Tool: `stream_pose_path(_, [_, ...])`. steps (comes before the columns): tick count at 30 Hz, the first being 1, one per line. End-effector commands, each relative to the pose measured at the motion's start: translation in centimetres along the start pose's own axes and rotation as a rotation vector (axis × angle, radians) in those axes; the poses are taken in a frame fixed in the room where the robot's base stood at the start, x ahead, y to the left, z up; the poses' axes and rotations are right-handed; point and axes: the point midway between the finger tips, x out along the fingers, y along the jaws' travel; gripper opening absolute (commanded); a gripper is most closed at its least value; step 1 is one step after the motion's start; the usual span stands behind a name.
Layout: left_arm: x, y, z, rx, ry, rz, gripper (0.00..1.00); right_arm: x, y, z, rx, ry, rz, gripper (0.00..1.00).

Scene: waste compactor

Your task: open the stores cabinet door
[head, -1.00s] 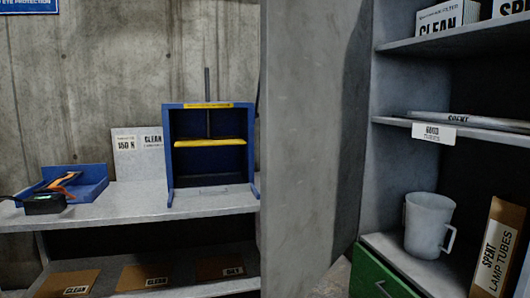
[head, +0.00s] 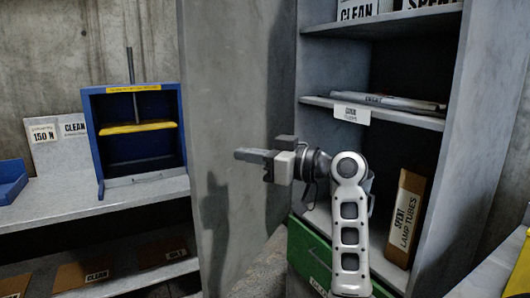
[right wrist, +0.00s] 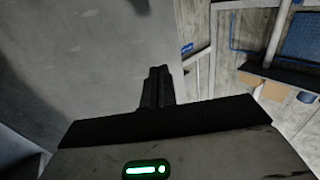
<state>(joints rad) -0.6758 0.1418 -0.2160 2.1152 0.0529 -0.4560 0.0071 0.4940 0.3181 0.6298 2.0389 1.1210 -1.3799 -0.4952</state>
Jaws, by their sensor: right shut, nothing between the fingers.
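The stores cabinet door (head: 220,90) is a tall grey panel standing swung open to the left of the cabinet (head: 440,150), whose shelves show. My right gripper (head: 240,155) points left in front of the door's inner face; its fingers are together and empty. A gap or contact with the door cannot be told; the arm's shadow falls on the panel. In the right wrist view the closed fingers (right wrist: 155,85) show against a grey surface, likely the door (right wrist: 90,60). No handle shows. My left gripper is out of view.
The cabinet holds a spent lamp tubes box (head: 407,218), tubes (head: 400,101) on a shelf and a green drawer (head: 310,250) below. A workbench (head: 150,190) with a blue press (head: 90,130) stands left of the door.

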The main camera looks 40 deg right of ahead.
Motion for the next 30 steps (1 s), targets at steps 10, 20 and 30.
stream_pose_path(10, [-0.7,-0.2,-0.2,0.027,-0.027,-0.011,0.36,6.4,-0.1,-0.2,0.003,0.0,-0.002,0.0])
stream_pose_path(20, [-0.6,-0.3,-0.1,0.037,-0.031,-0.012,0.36,7.7,0.0,0.1,0.0,-0.002,0.001,0.0])
stream_pose_path(30, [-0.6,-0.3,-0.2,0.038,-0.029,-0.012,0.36,7.9,0.1,0.1,0.0,-0.002,0.013,0.0])
